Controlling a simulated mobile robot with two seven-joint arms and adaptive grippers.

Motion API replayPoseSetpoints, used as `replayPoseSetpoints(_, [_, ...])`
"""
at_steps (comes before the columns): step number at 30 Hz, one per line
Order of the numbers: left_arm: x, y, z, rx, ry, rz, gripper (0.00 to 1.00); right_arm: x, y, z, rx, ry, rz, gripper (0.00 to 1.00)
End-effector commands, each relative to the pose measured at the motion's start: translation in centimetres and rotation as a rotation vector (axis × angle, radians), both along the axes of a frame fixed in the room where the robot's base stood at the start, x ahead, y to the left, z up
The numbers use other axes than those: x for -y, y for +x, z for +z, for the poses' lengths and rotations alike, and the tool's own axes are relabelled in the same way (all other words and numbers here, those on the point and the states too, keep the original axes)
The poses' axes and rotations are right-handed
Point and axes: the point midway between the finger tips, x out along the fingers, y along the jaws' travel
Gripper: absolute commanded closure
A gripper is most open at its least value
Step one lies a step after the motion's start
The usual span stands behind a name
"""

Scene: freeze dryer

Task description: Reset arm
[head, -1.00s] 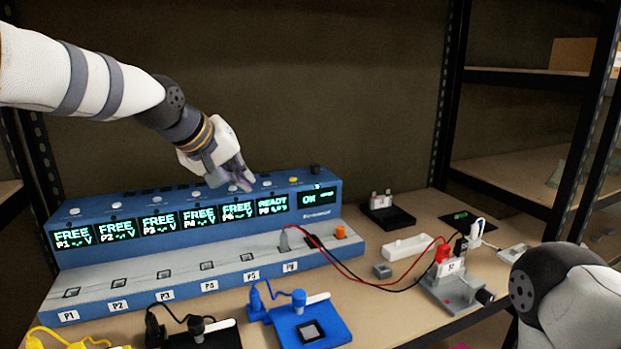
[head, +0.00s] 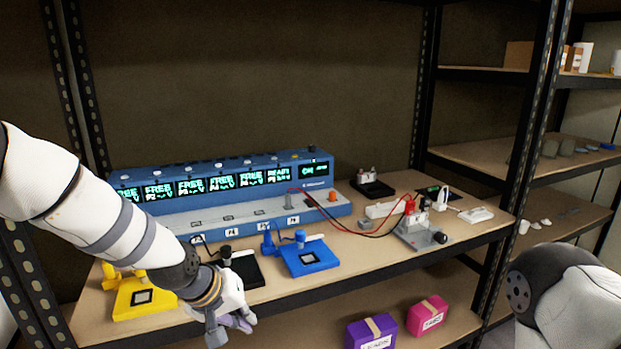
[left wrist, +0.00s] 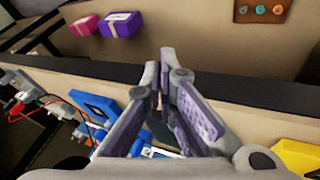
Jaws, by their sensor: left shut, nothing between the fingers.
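My left gripper (head: 234,325) is shut and empty. In the head view it hangs in front of the table's front edge, below and in front of the yellow holder (head: 143,298) and the black holder (head: 243,270). In the left wrist view its two fingers (left wrist: 160,70) come together at the tips with nothing between them. My right arm (head: 560,290) shows only as a link at the lower right; its gripper is out of view.
The blue unit (head: 208,204) with lit displays stands at the table's back. A blue holder (head: 310,257) and a grey fixture (head: 425,236) with red and black cables stand on the table. Purple (head: 371,332) and pink (head: 428,315) boxes sit on the lower shelf.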

Motion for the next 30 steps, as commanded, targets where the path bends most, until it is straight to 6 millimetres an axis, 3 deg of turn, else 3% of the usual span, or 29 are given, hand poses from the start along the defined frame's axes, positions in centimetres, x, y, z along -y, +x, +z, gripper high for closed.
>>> replayPoseSetpoints(1, [-0.2,-3.0,-3.3,-0.05,0.018,-0.015,1.0,0.0,-0.1,0.1,-0.001,0.0,0.0,0.6])
replayPoseSetpoints(3, [-0.8,-7.4,-7.6,-0.113,0.046,-0.037,1.0,0.0,-0.1,0.1,-0.001,0.0,0.0,0.6])
replayPoseSetpoints(5, [-1.6,-11.6,-10.7,-0.166,0.073,-0.056,1.0,0.0,-0.1,0.1,-0.001,0.0,0.0,0.6])
replayPoseSetpoints(9, [-4.0,-22.5,-16.1,-0.298,0.148,-0.098,1.0,0.0,-0.1,0.1,-0.001,0.0,0.0,0.6])
replayPoseSetpoints(12, [-6.1,-30.4,-17.7,-0.389,0.209,-0.136,1.0,0.0,0.0,0.1,0.0,0.0,0.0,0.6])
replayPoseSetpoints(16, [-8.5,-38.1,-17.7,-0.481,0.28,-0.181,1.0,0.0,0.0,0.1,0.0,0.0,0.0,0.6])
replayPoseSetpoints(18, [-9.4,-40.5,-17.3,-0.51,0.306,-0.198,1.0,0.0,0.0,0.1,0.0,0.0,0.0,0.6])
replayPoseSetpoints(21, [-10.0,-42.1,-16.9,-0.53,0.324,-0.212,1.0,0.0,0.0,0.1,0.0,0.0,0.0,0.6])
replayPoseSetpoints(30, [-10.0,-42.2,-16.9,-0.53,0.327,-0.213,1.0,0.0,-0.1,0.1,0.0,0.0,0.0,0.6])
